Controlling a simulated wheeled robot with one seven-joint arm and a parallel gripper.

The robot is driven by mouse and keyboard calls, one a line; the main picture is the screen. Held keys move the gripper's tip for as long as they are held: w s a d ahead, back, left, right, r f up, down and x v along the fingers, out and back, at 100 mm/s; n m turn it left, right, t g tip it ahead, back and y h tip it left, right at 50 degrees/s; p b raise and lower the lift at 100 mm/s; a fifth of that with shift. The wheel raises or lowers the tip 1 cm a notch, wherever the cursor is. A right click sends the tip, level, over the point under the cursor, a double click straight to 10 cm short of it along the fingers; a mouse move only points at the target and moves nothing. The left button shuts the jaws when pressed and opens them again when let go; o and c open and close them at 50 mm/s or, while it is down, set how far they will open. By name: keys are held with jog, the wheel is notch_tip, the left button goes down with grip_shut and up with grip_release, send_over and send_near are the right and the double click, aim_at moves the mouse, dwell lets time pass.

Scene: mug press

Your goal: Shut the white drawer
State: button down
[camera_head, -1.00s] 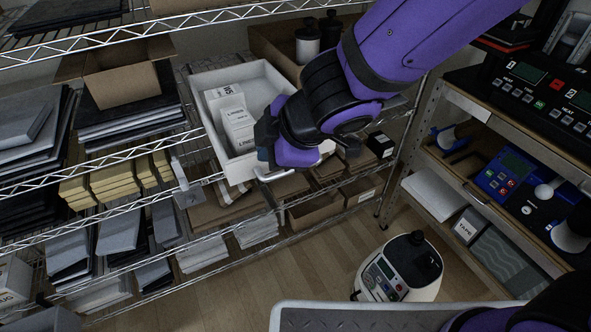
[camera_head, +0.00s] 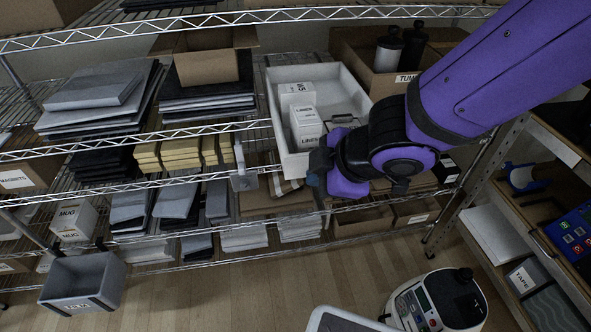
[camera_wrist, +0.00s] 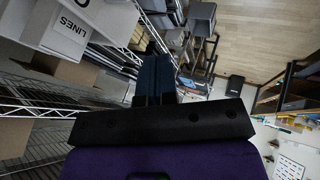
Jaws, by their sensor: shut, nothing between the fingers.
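The white drawer (camera_head: 297,162) stands pulled out of the wire rack in the head view, its inside visible from above. It holds small white boxes (camera_head: 305,122), one marked LINES. My gripper (camera_head: 318,172) is at the front right of the drawer, with its fingers shut and empty. The arm and gripper hide the drawer's front right corner. I cannot tell whether the fingers touch the front. In the wrist view the shut fingers (camera_wrist: 155,78) point away beside the drawer's white wall (camera_wrist: 112,20), and a LINES box (camera_wrist: 70,25) shows at the upper left.
A cardboard box with dark bottles (camera_head: 390,50) stands right of the drawer. A grey bracket (camera_head: 243,180) sticks out at the rack's front edge. A grey bin (camera_head: 83,283) is at the lower left. A white device (camera_head: 440,300) stands on the floor. Open floor (camera_head: 250,290) lies before the rack.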

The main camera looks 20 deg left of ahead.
aim_at(295, 171)
jog(key=shift+w+a+f, duration=0.8)
jog(key=shift+a+f, duration=0.15)
jog(key=shift+a, duration=0.1)
jog(key=shift+w+a+f, duration=0.8)
jog(key=shift+a+f, duration=0.2)
jog(key=shift+w+a+f, duration=0.8)
jog(key=shift+a+f, duration=0.15)
jog(key=shift+a, duration=0.1)
